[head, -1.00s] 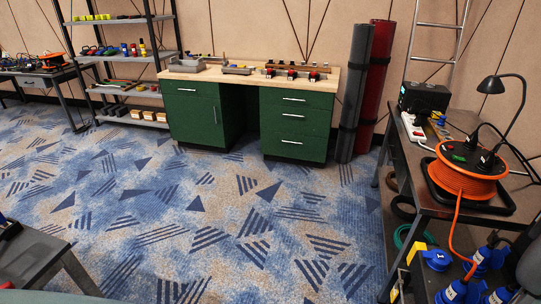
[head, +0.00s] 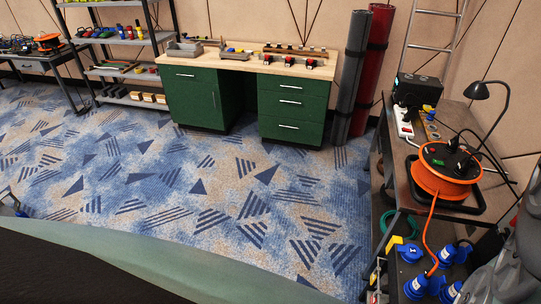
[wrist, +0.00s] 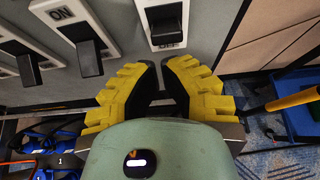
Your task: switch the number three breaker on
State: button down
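In the wrist view a grey panel carries several breakers with black levers on white plates. No breaker number is readable, so I cannot tell which is number three. My gripper (wrist: 160,68), with yellow and black fingers, is just below the right-hand lever, fingers a narrow gap apart, holding nothing. The head view does not show the panel.
A workbench with an orange cable reel (head: 444,172) and black lamp (head: 480,90) stands at the right. A green-drawered bench (head: 293,105) and shelves (head: 120,70) stand at the back. The patterned carpet (head: 190,200) between is clear. Blue plugs (wrist: 60,140) show low in the wrist view.

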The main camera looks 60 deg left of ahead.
jog(key=shift+r+p, duration=0.8)
